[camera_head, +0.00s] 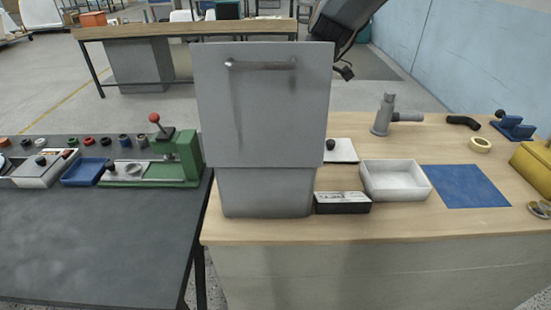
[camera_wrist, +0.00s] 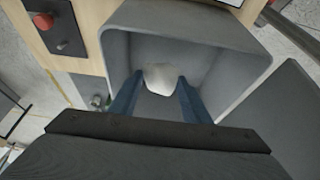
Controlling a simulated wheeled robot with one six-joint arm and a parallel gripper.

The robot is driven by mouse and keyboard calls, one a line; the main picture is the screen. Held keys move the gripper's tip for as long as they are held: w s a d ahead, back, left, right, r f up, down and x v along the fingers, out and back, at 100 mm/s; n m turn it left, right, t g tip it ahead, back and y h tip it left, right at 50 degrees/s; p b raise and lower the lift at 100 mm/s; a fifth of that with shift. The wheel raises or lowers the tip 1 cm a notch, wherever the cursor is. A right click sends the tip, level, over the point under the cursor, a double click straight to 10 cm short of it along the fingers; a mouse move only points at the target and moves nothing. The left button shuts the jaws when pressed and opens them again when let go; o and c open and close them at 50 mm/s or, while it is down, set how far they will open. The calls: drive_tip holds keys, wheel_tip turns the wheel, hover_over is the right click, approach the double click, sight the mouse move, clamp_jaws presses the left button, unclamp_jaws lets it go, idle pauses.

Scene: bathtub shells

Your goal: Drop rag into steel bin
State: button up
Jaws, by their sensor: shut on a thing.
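The steel bin (camera_head: 265,193) is a grey box standing on the left end of the wooden bench. Its flat grey lid (camera_head: 262,120) with a bar handle stands raised and hides the opening from the head view. In the wrist view the bin (camera_wrist: 118,52) is open, with its hollow inside below my gripper. My gripper (camera_wrist: 159,79) has two blue fingers, shut on a white rag (camera_wrist: 159,71) and pointing into the opening. The rag's height above the bin floor is hard to tell. In the head view the lid hides my gripper and the rag.
A white tray (camera_head: 395,195), a black box (camera_head: 342,209) and a blue mat (camera_head: 465,186) lie right of the bin. A green press (camera_head: 180,160) stands on the dark table to the left. A grey upright tool (camera_head: 384,117) stands behind the tray.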

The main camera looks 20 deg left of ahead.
drive_tip(key=f, duration=0.1)
drive_tip(key=f+p, duration=0.1)
drive_tip(key=f, duration=0.1)
drive_tip(key=shift+w+d+f, duration=0.15)
drive_tip(key=shift+d+f, duration=0.05)
wheel_tip(320, 180, down, 4)
drive_tip(key=shift+r+p, duration=0.25)
drive_tip(key=shift+p, duration=0.35)
drive_tip(key=shift+f, duration=0.2)
drive_tip(key=shift+f+b, duration=0.65)
drive_tip(key=shift+b, duration=0.15)
drive_tip(key=o, duration=1)
drive_tip(key=shift+r, duration=0.15)
